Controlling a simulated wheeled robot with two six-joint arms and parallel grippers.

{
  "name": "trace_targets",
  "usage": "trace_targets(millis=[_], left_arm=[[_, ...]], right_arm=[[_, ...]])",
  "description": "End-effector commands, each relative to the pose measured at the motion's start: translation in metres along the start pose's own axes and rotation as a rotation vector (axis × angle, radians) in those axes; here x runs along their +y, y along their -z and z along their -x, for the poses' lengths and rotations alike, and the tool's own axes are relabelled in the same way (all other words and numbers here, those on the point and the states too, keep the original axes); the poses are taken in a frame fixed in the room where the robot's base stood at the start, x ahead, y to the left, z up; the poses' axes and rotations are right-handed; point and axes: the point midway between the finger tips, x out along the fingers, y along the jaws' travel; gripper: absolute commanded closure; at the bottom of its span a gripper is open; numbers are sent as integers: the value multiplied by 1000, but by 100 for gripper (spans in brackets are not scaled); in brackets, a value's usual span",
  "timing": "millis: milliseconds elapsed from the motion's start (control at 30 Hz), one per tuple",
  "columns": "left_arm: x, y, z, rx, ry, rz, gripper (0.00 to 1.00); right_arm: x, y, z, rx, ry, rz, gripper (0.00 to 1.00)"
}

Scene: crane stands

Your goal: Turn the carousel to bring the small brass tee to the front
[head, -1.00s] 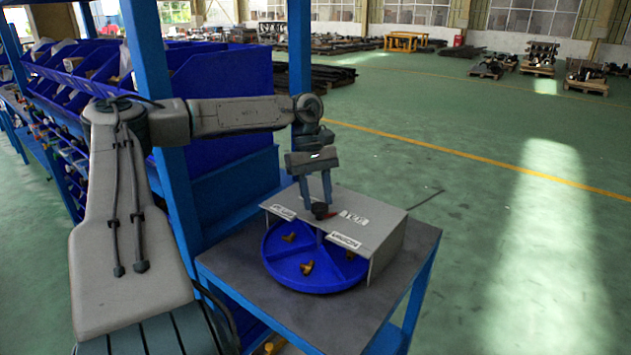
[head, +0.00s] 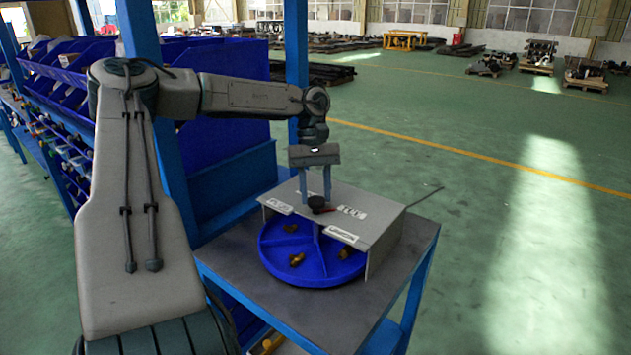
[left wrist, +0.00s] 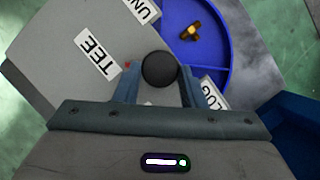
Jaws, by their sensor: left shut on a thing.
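The blue carousel (head: 310,277) is a round, divided tray, partly under a grey cover (head: 375,208) on a small table. Brass fittings lie in its compartments: one at the front left (head: 297,259), one at the right (head: 343,253), and one darker at the back left (head: 291,228) by the cover edge. Which is the small tee I cannot tell. My left gripper (head: 318,198) points down and is shut on the black knob (left wrist: 160,69) on top of the cover. The wrist view also shows one brass fitting (left wrist: 187,31) in the carousel.
The cover carries white labels: TEE (left wrist: 97,54), UNION (left wrist: 142,9) and PLUG (left wrist: 212,95). A thin dark rod (head: 425,196) sticks out behind it. A blue post (head: 160,140) and blue bins (head: 225,85) stand left. The green floor at right is open.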

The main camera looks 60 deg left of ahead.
Motion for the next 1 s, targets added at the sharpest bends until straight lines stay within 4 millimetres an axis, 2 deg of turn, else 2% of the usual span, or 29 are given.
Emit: trace_targets(millis=[33, 633, 667, 767, 1000], left_arm=[[-1, -1, -6, -11, 12, -9, 100], [-1, -2, -6, -14, 18, -29, 100], [-1, -2, -6, -14, 18, -29, 61], [-1, -2, -5, -11, 17, -29, 42], [0, -1, -2, -5, 14, -27, 41]], right_arm=[[0, 2, 0, 1, 0, 0, 64], [0, 7, 4, 2, 0, 1, 64], [0, 7, 4, 2, 0, 1, 64], [0, 7, 4, 2, 0, 1, 64], [0, 8, 4, 3, 0, 1, 64]])
